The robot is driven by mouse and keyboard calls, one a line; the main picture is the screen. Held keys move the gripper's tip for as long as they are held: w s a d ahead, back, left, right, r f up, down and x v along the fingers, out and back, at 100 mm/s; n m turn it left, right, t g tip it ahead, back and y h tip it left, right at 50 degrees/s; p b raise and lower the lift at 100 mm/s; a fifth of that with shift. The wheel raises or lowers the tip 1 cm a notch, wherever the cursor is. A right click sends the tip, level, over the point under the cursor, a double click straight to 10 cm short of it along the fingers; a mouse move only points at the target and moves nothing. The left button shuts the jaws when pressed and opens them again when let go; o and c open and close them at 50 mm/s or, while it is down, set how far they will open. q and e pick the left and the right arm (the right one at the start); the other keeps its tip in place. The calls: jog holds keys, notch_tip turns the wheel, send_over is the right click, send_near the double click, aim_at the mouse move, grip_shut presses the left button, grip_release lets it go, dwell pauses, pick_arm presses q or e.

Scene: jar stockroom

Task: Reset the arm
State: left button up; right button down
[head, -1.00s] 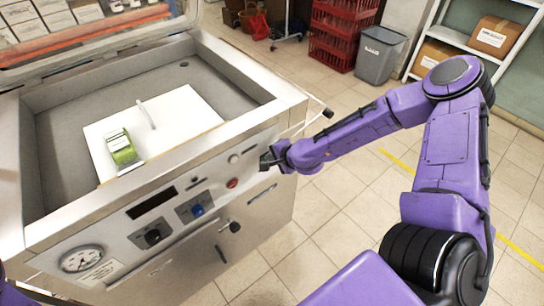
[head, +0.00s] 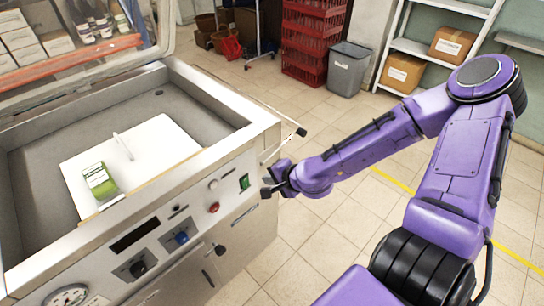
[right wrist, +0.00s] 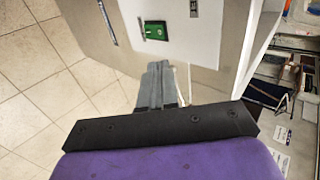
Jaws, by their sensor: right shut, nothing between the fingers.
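My right arm is purple and reaches in from the right in the head view. My right gripper (head: 268,187) is shut and empty, a little in front of the machine's control panel. In the right wrist view its grey fingers (right wrist: 156,88) lie together, with a green switch (right wrist: 155,32) on the panel beyond them. The same switch shows in the head view (head: 244,182), just above and left of the gripper. It cannot be told for certain whether the fingers touch the panel. My left gripper is not in view.
The metal machine (head: 262,118) has an open lid and a wide basin. A white board (head: 150,165) in it bears a green-labelled item (head: 99,180). A red button (head: 213,207) and knobs sit on the panel. A grey bin (head: 347,68) and red crates (head: 314,45) stand behind.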

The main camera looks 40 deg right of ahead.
jog(key=shift+s+d+r, duration=0.2)
jog(key=shift+s, duration=0.1)
dwell(0.4)
jog(key=s+d+f+n+g+h+b, duration=0.25)
jog(key=s+d+f+h+b, duration=0.2)
jog(key=f, duration=0.45)
jog(key=s+a+f+n+g+b, duration=0.2)
jog(key=s+a+f+n, duration=0.1)
jog(key=s+f, duration=0.6)
jog(key=s+a+f+n+g+b, duration=0.1)
jog(key=s+a+f+n+b, duration=0.1)
jog(key=s+f, duration=0.7)
jog(key=shift+s+a+f+n+g, duration=0.25)
jog(key=shift+s+a+n+g, duration=0.25)
jog(key=shift+n, duration=0.65)
